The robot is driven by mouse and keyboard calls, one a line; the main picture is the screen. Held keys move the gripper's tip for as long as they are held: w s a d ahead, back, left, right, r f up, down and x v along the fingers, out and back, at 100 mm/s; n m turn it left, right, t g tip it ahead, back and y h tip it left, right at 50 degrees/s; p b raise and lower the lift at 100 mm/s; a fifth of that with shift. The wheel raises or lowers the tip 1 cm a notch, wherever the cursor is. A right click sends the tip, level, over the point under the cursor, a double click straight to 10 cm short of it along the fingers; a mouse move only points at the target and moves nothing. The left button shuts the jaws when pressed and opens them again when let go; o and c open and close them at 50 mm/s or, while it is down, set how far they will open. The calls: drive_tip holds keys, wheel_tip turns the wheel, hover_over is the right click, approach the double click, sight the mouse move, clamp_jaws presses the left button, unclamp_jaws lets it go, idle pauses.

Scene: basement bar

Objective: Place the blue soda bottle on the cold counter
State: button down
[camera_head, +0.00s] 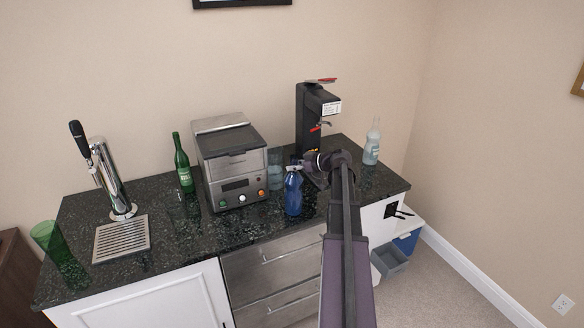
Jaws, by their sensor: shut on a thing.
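The blue soda bottle (293,196) is upright near the front edge of the dark speckled stone counter (232,232), right of the steel machine. My gripper (296,168) reaches in from the right and is shut on the bottle's upper part. The fingers are small in this view and partly merge with the bottle's neck. I cannot tell whether the bottle's base touches the counter or hangs just above it.
A steel machine (231,165), a clear blue glass (275,170) and a tall black dispenser (308,125) stand close by. A pale bottle (372,145) is at the right. A green bottle (183,165), beer tap (112,180) and green glass (58,250) are left. The front-middle counter is clear.

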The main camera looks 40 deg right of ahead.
drive_tip(key=c, duration=0.8)
unclamp_jaws()
drive_tip(key=shift+f, duration=0.15)
drive_tip(key=shift+c, duration=0.2)
drive_tip(key=o, duration=0.4)
drive_tip(key=shift+o, duration=0.2)
drive_tip(key=shift+r, duration=0.25)
drive_tip(key=p+v, duration=0.4)
drive_tip(key=v, duration=0.8)
drive_tip(key=shift+p, duration=0.3)
